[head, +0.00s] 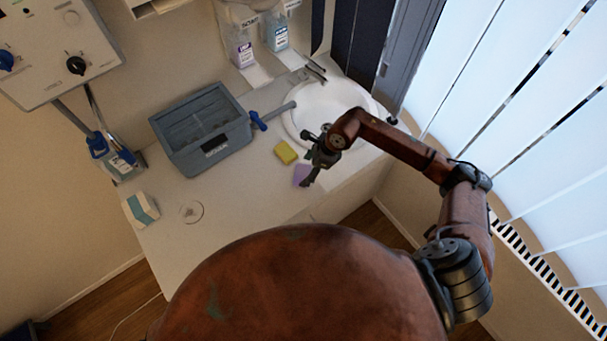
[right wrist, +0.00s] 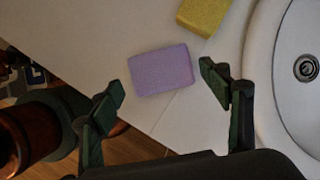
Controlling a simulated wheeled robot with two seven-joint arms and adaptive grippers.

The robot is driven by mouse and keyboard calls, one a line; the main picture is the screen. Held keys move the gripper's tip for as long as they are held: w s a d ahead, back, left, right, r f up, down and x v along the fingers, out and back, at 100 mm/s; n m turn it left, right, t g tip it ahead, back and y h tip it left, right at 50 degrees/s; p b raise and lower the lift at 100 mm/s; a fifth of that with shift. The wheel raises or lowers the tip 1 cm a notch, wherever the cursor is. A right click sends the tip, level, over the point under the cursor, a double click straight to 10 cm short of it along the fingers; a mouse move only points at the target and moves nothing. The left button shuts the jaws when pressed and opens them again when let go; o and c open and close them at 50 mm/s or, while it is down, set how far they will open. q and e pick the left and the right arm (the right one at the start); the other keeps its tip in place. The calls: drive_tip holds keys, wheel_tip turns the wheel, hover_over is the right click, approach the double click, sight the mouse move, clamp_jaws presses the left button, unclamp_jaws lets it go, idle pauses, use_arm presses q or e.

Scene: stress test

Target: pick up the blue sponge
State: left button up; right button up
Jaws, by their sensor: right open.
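A small lavender-purple sponge (head: 301,175) lies flat on the white counter near its front edge. It also shows in the right wrist view (right wrist: 161,71). A yellow sponge (head: 286,152) lies behind it, and is partly cut off in the right wrist view (right wrist: 203,14). No plainly blue sponge shows. My right gripper (head: 314,165) is open and empty, above the counter beside the purple sponge. In the right wrist view its two fingers (right wrist: 163,88) spread on either side of the purple sponge, apparently without touching it. My left gripper is not in view.
A round white sink (head: 330,100) is behind my right gripper. A grey-blue bin (head: 205,150) and a blue-handled tool (head: 258,121) stand left of it. A white and teal box (head: 142,209) sits at the counter's left end. The counter between box and sponges is mostly clear.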

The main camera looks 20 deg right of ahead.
sight(303, 174)
drive_tip(key=shift+o, duration=1.3)
drive_tip(key=shift+x, duration=1.65)
drive_tip(key=shift+c, duration=0.2)
drive_tip(key=c, duration=1)
drive_tip(key=shift+r, duration=0.15)
